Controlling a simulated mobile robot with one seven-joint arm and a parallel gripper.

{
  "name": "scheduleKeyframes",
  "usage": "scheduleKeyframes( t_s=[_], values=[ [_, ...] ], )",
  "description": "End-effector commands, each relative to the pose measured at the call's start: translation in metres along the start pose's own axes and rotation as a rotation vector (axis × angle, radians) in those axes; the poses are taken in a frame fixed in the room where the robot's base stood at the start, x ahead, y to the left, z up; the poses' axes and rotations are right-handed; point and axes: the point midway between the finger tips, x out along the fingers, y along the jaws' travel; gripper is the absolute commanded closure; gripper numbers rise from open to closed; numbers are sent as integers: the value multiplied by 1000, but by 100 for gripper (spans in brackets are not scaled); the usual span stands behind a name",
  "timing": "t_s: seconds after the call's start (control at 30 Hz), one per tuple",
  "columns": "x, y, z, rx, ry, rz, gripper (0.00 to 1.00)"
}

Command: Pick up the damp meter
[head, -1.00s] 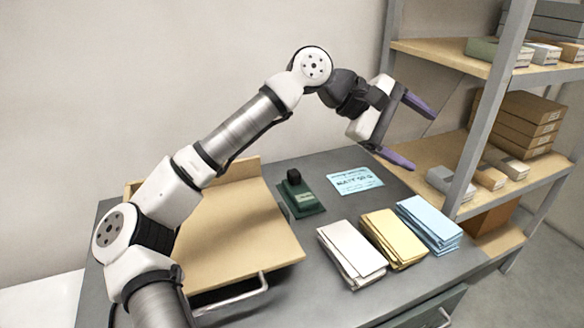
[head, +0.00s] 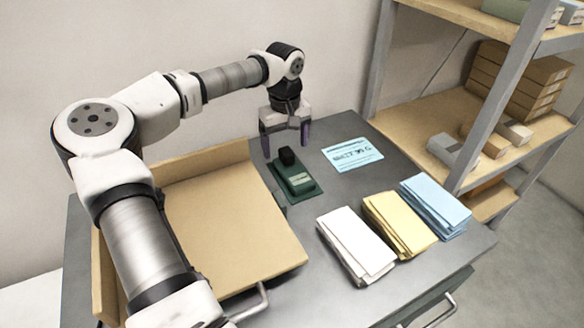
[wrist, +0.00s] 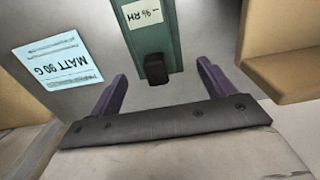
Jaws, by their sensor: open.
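The damp meter (head: 297,180) is a dark green block with a pale label and a black knob at its far end. It lies on the grey tabletop, right of the wooden tray. My gripper (head: 286,150) is open and empty, pointing down just behind and above the meter's knob end. In the wrist view, the damp meter (wrist: 153,36) is at top centre, its label reading "96 RH", and its black knob lies ahead of the gap between the purple fingers of my gripper (wrist: 163,90). Nothing is between the fingers.
A wooden tray (head: 170,180) with a raised back edge is left of the meter. A blue "MATT 90 G" card (head: 352,154) lies to the right. White (head: 356,243), yellow (head: 398,224) and blue (head: 436,205) paper stacks stand in front right. A shelf unit (head: 405,110) is at right.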

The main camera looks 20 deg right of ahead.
Motion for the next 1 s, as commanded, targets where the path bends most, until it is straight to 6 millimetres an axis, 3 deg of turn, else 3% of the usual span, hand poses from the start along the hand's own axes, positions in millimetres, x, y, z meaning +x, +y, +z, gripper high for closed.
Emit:
scheduleKeyframes(
  t_s=[0.23,0.5,0.8,1.0],
  values=[
    [18,3,2,2,-2,0,18],
    [55,8,5,1,-2,1,18],
    [62,8,5,1,0,1,18],
    [61,8,5,1,0,1,44]
  ],
)
